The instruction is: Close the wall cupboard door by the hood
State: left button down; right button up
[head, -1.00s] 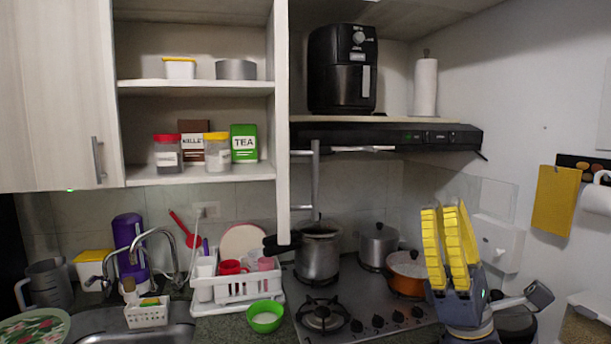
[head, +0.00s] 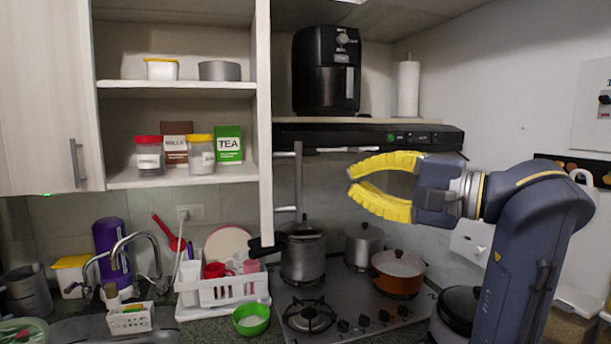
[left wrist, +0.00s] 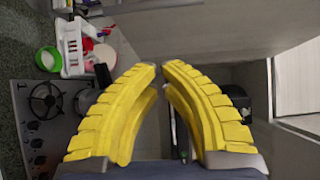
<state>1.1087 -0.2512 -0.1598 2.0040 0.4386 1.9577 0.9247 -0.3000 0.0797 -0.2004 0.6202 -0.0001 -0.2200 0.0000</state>
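The wall cupboard door (head: 265,120) by the hood stands open and shows almost edge-on as a tall pale panel. Its grey bar handle (head: 298,180) sticks out on its right side. In the left wrist view the door's face (left wrist: 235,30) fills the top right, and the handle (left wrist: 145,7) crosses the top edge. My left gripper (head: 352,182) is in front of the hood, to the right of the handle and apart from it. Its yellow fingers point left, are parted and hold nothing; they also show in the wrist view (left wrist: 160,68). My right gripper is not in view.
Pots stand on the stove (head: 320,315) below. Jars and boxes fill the open shelves (head: 180,90). A dish rack (head: 225,290) stands below the door.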

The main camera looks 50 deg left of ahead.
aim_at(299, 173)
pick_arm(q)
jog(key=s+a, duration=0.5)
jog(key=a, duration=0.7)
jog(key=shift+s, duration=0.1)
jog(key=shift+s, duration=0.1)
